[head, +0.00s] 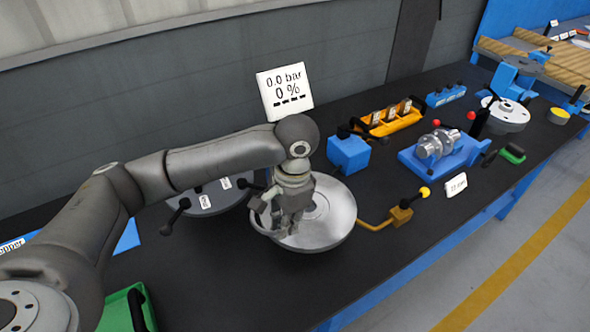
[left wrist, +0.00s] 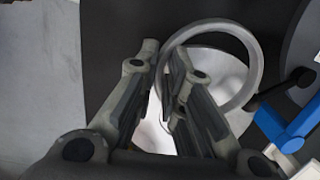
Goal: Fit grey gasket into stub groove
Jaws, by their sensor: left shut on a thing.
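My left gripper (head: 288,230) points down over a round silver flanged stub (head: 337,222) on the black bench. In the left wrist view the left gripper (left wrist: 165,65) is shut on the grey gasket (left wrist: 257,62), a thin ring pinched at its left side between the fingers. The gasket appears over the pale stub face (left wrist: 222,66); whether it touches is not clear. In the head view my gripper and wrist cover much of the stub's left side, and I cannot clearly make out the gasket or groove. My right gripper is not in view.
A grey flanged disc (head: 215,198) with a black handle lies left of the stub. A brass-coloured valve with yellow knob (head: 402,213) is at its right. A blue block (head: 348,153), orange rack (head: 385,120) and blue fixture (head: 440,155) stand farther right.

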